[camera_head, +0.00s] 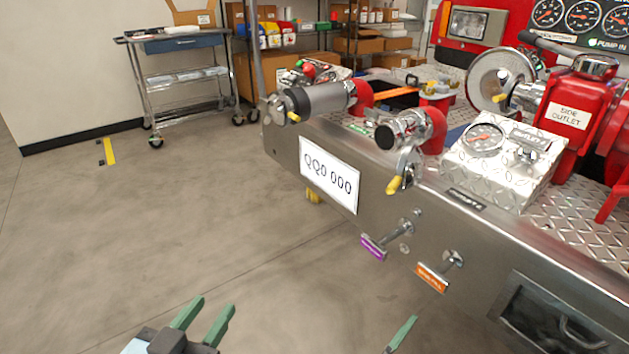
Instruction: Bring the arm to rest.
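My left gripper (204,322) is at the bottom of the head view, left of the middle. Its two green fingers stand apart with bare floor showing between them, so it is open and empty. It is low over the floor and apart from the bumper. Of my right gripper, one green finger (403,335) shows at the bottom edge, right of the middle. The rest of it is cut off, so its opening cannot be seen.
The steel bumper (284,148) with its number plate (329,175) runs along the right. A purple-tagged handle (373,248) and an orange-tagged handle (432,278) stick out from its face. A wheeled cart (178,85) stands at the back left.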

